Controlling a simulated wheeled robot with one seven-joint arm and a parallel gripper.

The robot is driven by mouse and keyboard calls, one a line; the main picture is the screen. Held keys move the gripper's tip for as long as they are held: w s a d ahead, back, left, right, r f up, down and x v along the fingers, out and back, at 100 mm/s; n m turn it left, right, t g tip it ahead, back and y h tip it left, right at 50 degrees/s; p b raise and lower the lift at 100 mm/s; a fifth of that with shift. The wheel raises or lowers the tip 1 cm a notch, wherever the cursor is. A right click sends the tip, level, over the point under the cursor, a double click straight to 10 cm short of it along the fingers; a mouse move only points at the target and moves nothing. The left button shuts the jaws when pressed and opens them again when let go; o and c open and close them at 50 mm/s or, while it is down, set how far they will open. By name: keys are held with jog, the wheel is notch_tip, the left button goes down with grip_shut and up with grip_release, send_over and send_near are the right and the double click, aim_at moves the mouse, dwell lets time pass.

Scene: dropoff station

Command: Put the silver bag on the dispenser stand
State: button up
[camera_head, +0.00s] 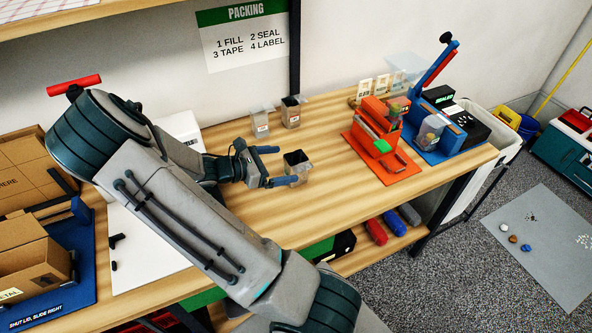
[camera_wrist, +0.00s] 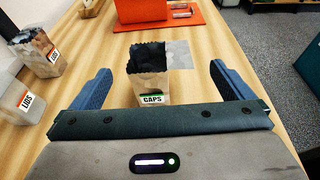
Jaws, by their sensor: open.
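A small open-topped bag (camera_wrist: 150,85) with a jagged rim, dark contents and a green-and-white CAPS label stands upright between my fingers in the wrist view. No stand is labelled as a dispenser. The candidates are an orange station (camera_head: 378,128) on the right and a blue station (camera_head: 434,135) beside it; I cannot tell which it is.
Bags labelled LIDS (camera_wrist: 38,50) stand left of my gripper; two bags (camera_head: 260,124) show near the wall. Bare wooden tabletop (camera_head: 335,190) lies between my gripper and the orange station. Cardboard boxes (camera_head: 30,255) are on the left. A grey mat (camera_head: 545,240) lies on the floor.

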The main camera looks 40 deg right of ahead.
aim_at(298, 161)
jog(key=shift+p+x, duration=0.95)
jog(key=shift+x, duration=2.15)
jog(key=c, duration=1.4)
jog(key=shift+r, duration=0.15)
